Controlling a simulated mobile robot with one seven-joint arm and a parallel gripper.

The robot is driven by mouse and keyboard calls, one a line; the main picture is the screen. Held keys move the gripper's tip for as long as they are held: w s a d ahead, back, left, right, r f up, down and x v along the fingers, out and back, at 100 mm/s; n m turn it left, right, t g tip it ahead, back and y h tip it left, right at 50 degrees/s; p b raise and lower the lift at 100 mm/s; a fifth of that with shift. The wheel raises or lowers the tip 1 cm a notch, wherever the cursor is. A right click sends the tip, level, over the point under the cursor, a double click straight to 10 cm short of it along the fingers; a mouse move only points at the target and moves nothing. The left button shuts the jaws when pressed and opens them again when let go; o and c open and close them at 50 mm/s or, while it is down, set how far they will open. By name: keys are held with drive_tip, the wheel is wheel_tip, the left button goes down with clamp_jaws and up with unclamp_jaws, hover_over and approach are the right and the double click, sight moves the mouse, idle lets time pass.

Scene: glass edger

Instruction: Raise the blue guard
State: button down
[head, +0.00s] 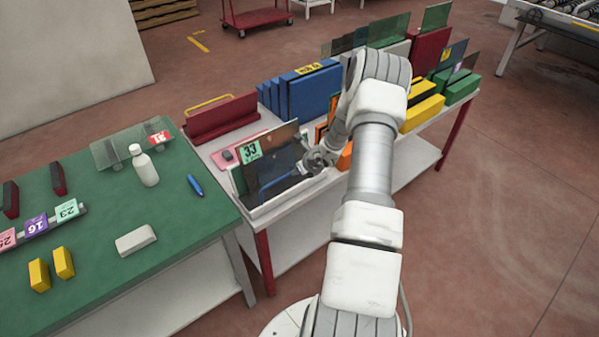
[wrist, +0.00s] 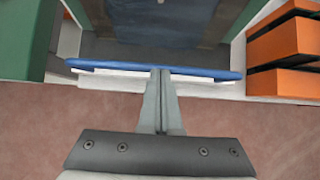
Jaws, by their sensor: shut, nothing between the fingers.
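The blue guard shows as a thin blue bar (head: 275,184) low at the front of the white-framed unit beside the green table. In the wrist view the bar (wrist: 110,67) runs level across the picture, with a white strip beneath it. Nothing shows between the fingers. I cannot tell whether they touch the bar. A dark panel (wrist: 160,22) lies behind it.
A dark glass pane with a green 33 label (head: 250,150) stands at the unit. Orange blocks (wrist: 285,45) are close on the right, and a green surface (wrist: 25,40) is on the left. The green table (head: 110,245) holds a white bottle (head: 145,167) and a blue marker (head: 195,186).

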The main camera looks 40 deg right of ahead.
drive_tip(key=shift+w, duration=0.35)
drive_tip(key=shift+w+r, duration=0.1)
drive_tip(key=shift+w, duration=0.05)
idle(0.3)
